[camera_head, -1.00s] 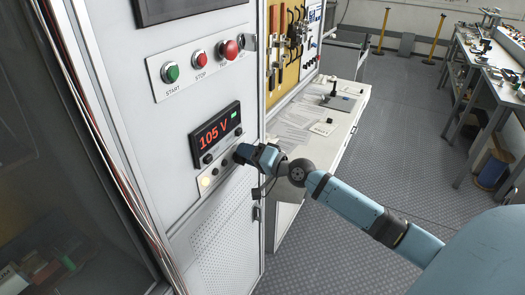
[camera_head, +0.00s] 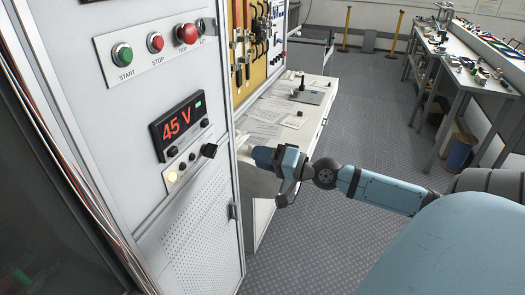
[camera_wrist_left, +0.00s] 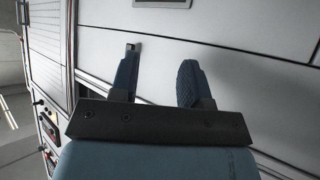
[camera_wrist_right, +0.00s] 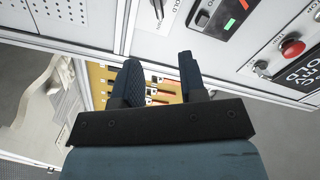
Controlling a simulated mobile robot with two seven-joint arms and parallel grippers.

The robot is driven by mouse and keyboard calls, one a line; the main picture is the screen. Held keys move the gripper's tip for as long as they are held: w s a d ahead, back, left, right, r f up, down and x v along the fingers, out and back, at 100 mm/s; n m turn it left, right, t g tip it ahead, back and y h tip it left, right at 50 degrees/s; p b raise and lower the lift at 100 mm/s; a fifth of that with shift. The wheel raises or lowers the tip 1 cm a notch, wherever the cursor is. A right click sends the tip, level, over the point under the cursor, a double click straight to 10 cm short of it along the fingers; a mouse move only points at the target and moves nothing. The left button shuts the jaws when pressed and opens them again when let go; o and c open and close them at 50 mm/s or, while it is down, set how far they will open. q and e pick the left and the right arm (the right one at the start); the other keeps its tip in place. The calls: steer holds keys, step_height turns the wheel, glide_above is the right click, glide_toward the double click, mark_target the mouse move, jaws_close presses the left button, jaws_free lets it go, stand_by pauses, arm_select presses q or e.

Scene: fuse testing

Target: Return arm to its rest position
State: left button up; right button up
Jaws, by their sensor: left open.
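My right gripper (camera_head: 262,156) is off the panel's face in the head view, beside the cabinet's right edge and in front of the worktop. In the right wrist view its two dark blue fingers (camera_wrist_right: 160,70) are apart with nothing between them. The cabinet panel (camera_head: 150,200) has a display (camera_head: 181,124) reading 45 V. A black knob (camera_head: 209,150) sticks out below it, apart from the gripper. My left gripper (camera_wrist_left: 158,68) shows only in the left wrist view, open and empty, before pale cabinet fronts.
START, STOP and other buttons (camera_head: 155,42) sit above the display. A white worktop (camera_head: 290,118) with papers and a small device runs behind the gripper. An orange tool board (camera_head: 250,60) hangs above it. The grey floor (camera_head: 350,130) is clear toward the workbench (camera_head: 440,60) at right.

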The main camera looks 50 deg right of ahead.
stand_by(0.6)
steer(key=s+a+f+n+g+h+p, duration=0.25)
steer(key=s+a+f+n+p, duration=0.4)
steer(key=f, duration=0.75)
steer(key=s+a+f+n+g+p, duration=0.1)
steer(key=s+a+f+n+p, duration=0.1)
steer(key=a, duration=0.6)
steer(key=s+a+f+n+g+h+p, duration=0.1)
steer(key=s+a+f+n+g+p, duration=0.1)
steer(key=s+a+f, duration=0.2)
steer(key=s+a, duration=0.3)
steer(key=a, duration=0.1)
steer(key=shift+a+f, duration=0.3)
steer(key=shift+a, duration=0.05)
